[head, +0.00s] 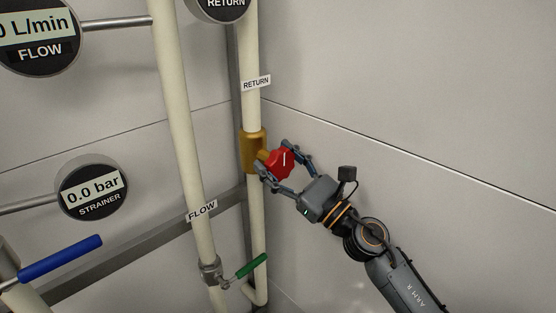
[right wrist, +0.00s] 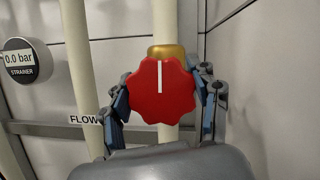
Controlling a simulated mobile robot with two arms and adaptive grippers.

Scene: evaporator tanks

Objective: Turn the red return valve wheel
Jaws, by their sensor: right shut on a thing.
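The red return valve wheel (head: 279,163) sits on a brass valve body (head: 252,151) on the pipe labelled RETURN. My right gripper (head: 280,168) reaches it from the lower right, with its fingers on either side of the wheel, shut on it. In the right wrist view the red wheel (right wrist: 160,91) fills the middle, with its white mark pointing straight up. The fingers flank its left and right edges, and the brass body (right wrist: 166,51) shows above and behind it. My left gripper is not in view.
A FLOW pipe (head: 183,140) with a green lever (head: 250,266) runs left of the return pipe. A blue lever (head: 61,258) is at lower left. Gauges include the strainer gauge (head: 91,189), reading 0.0 bar. The wall panels (head: 420,120) at right are bare.

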